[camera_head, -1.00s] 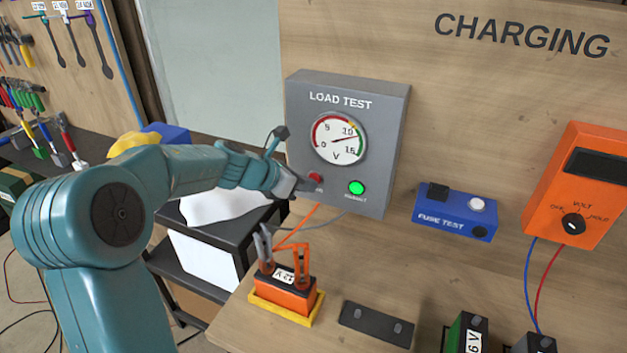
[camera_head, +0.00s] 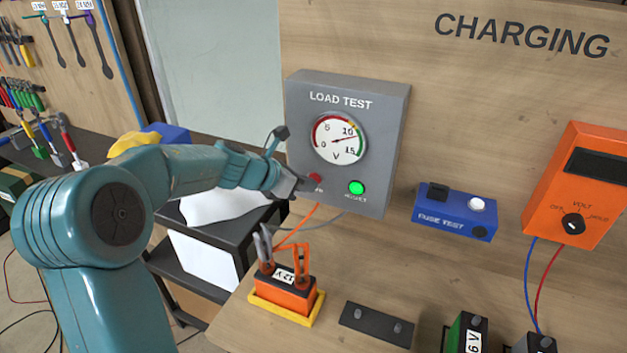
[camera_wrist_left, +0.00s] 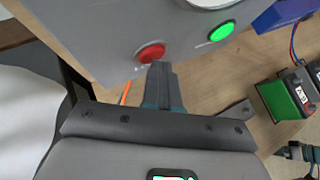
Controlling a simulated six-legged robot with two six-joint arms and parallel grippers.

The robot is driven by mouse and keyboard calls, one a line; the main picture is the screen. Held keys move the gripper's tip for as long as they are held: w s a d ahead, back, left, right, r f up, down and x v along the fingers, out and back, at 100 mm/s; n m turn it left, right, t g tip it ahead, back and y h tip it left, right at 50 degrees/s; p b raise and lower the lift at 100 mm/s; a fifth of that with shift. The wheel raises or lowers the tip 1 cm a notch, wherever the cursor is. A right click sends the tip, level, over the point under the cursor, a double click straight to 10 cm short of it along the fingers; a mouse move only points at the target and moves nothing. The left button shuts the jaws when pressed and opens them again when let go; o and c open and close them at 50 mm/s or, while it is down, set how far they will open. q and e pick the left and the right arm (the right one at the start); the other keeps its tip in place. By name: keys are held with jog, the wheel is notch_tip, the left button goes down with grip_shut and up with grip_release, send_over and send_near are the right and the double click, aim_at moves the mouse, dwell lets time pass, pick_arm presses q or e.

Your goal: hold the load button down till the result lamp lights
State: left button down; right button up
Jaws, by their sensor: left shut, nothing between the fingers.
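The grey load test box (camera_head: 384,130) stands upright on the bench back, with a round dial (camera_head: 339,138) whose needle points to the upper right, near the green part. The red load button (camera_head: 315,177) is at the box's lower left; it also shows in the left wrist view (camera_wrist_left: 151,53). The result lamp (camera_head: 356,187) to its right glows green, and it shows green in the left wrist view (camera_wrist_left: 222,31). My left gripper (camera_wrist_left: 158,68) is shut and empty, its tips at the button's lower edge; I cannot tell how far the button is pressed.
An orange 12 V battery (camera_head: 286,287) with clamps sits in a yellow tray below the box. A blue fuse tester (camera_head: 455,212) and an orange volt meter (camera_head: 577,190) are to the right. A dark plate (camera_head: 376,325) lies on the bench.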

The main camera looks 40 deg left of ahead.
dwell(0.8)
pick_arm(q)
jog(key=shift+s+d+b, duration=0.25)
jog(key=shift+s+b, duration=0.1)
jog(key=shift+s, duration=0.4)
jog(key=shift+s+f, duration=0.1)
jog(key=shift+s+d+b, duration=0.25)
jog(key=shift+s+b, duration=0.05)
jog(key=shift+s, duration=0.45)
jog(key=shift+s+d+b, duration=0.25)
jog(key=shift+s, duration=0.55)
jog(key=shift+s+d+b, duration=0.25)
jog(key=shift+s+b, duration=0.05)
jog(key=shift+s, duration=0.45)
